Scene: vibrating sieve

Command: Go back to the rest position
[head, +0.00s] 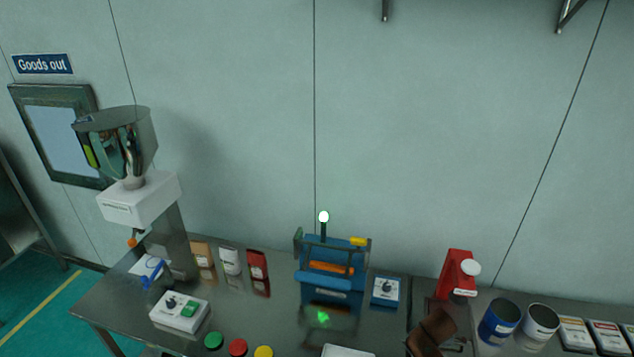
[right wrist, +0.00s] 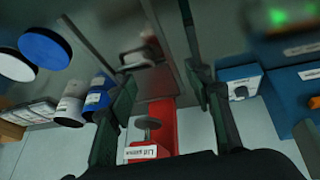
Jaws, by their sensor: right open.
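My right gripper (right wrist: 162,85) is open in the right wrist view, its two dark fingers wide apart with nothing held between them. Beyond the fingers is the red lid press (right wrist: 158,130). The press also stands at the right of the bench in the head view (head: 456,270). A brown and dark shape (head: 432,332) is in front of the press in the head view; I cannot tell whether it is part of my right arm. My left gripper is in neither view.
The blue sieve machine (head: 331,281) stands mid-bench, beside a small control box (head: 386,290). A blue can (head: 499,321) and a white can (head: 541,322) stand right of the press. A mixer-like machine (head: 140,196) with a metal bowl stands left.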

